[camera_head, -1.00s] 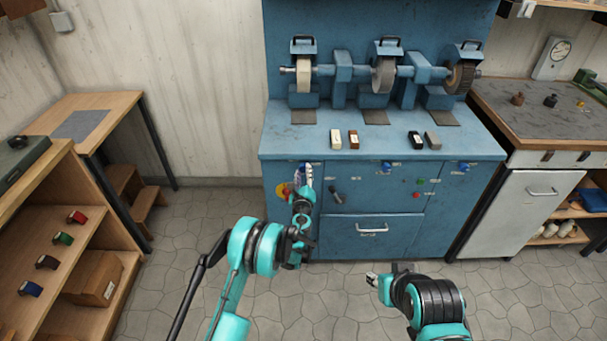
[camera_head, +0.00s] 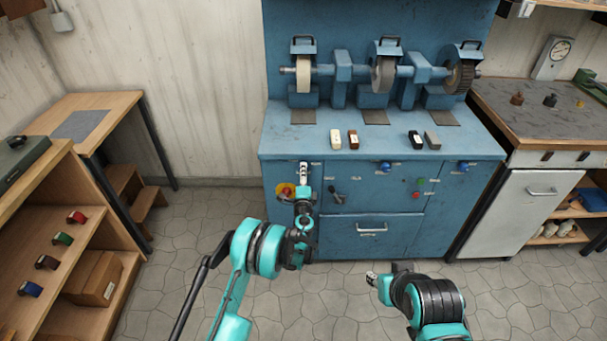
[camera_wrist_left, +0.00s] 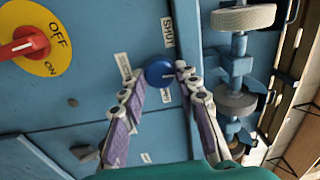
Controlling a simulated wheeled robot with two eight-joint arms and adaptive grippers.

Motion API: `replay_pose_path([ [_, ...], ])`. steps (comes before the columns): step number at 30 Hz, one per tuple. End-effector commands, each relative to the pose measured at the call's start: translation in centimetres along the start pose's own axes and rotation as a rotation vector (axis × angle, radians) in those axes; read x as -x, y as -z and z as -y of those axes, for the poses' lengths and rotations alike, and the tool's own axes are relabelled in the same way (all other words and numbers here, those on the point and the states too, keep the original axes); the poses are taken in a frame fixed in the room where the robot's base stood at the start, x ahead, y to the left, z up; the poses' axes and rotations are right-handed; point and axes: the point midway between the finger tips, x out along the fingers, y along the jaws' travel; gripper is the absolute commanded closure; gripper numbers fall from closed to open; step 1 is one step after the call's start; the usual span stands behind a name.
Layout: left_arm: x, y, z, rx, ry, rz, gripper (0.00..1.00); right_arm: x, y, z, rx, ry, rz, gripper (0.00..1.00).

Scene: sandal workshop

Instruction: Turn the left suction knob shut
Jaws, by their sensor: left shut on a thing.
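The left suction knob (camera_wrist_left: 160,71) is a round blue knob on the blue cabinet front, beside labels reading SHUT and SUCTION in the left wrist view. My left gripper (camera_wrist_left: 161,72) has its fingertips on either side of the knob and is shut on it. In the head view my left gripper (camera_head: 304,168) is at the cabinet's upper left and hides the knob. My right gripper (camera_head: 371,279) hangs low in front of the cabinet, away from it; its finger opening is too small to read.
A red switch on a yellow OFF/ON plate (camera_wrist_left: 30,45) is beside the left gripper. Two more blue knobs, the middle one (camera_head: 385,167) and the right one (camera_head: 463,167), are on the cabinet (camera_head: 340,228). Grinding wheels (camera_head: 384,75) stand above. The floor in front is clear.

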Motion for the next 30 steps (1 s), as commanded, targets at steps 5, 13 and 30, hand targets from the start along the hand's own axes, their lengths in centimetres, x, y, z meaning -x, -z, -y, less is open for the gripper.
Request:
replay_pose_path([
  [5, 0.01, -0.06, -0.05, 0.088, 0.001, 0.005, 0.98, -0.01, -0.01, 0.00, 0.000, 0.000, 0.000, 0.66],
  [13, 0.01, -0.06, -0.06, 0.156, 0.001, 0.008, 0.98, -0.01, -0.01, 0.00, 0.000, 0.000, 0.000, 0.66],
  [30, 0.02, -0.05, -0.06, 0.165, 0.001, 0.008, 0.48, -0.01, -0.01, 0.00, 0.000, 0.000, 0.000, 0.66],
])
